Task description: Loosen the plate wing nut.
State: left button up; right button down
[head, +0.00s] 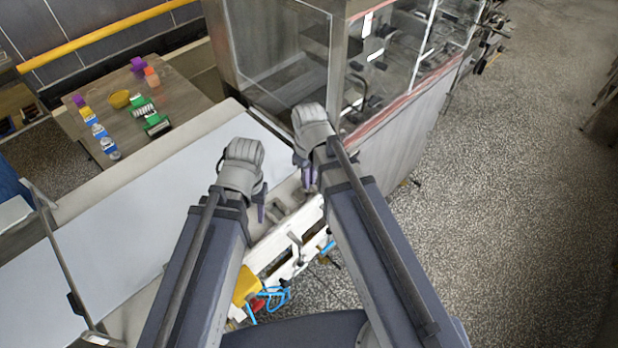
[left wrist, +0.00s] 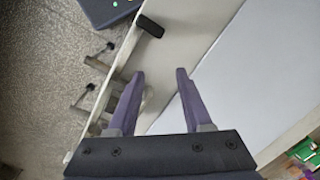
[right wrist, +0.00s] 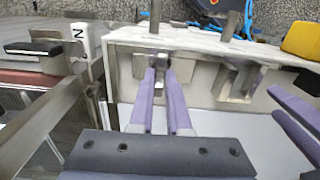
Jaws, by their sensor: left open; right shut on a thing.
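My right gripper (right wrist: 158,82) is shut on a small grey metal piece (right wrist: 162,62) at the light-coloured machine frame, apparently the wing nut. The fingertips hide much of it, so its wings and thread cannot be made out. In the head view my right gripper (head: 308,180) points down beside the glass cabinet, and the nut is not discernible there. My left gripper (head: 262,205) is open and empty above the frame's edge. In the left wrist view its fingers (left wrist: 158,85) stand apart over the pale rail, with nothing between them. Its purple fingers also show at the right edge of the right wrist view.
A pale conveyor belt (head: 110,245) runs along the left. A glass-walled cabinet (head: 285,55) stands close ahead of the right gripper. Beside the frame are a yellow block (head: 246,285) and blue tubing (head: 275,297). A side table (head: 185,100) holds small coloured items. Open floor lies right.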

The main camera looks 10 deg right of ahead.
jog(key=c, duration=0.9)
grip_release()
pick_arm(q)
jog(key=shift+r, duration=0.1)
pick_arm(e)
notch_tip(320, 180, up, 8)
jog(key=p, duration=0.8)
pick_arm(q)
notch_tip(320, 180, up, 8)
pick_arm(e)
jog(key=shift+f, duration=0.1)
pick_arm(q)
jog(key=shift+s+f, duration=0.1)
jog(key=shift+f, duration=0.15)
pick_arm(e)
jog(key=shift+s+f, duration=0.1)
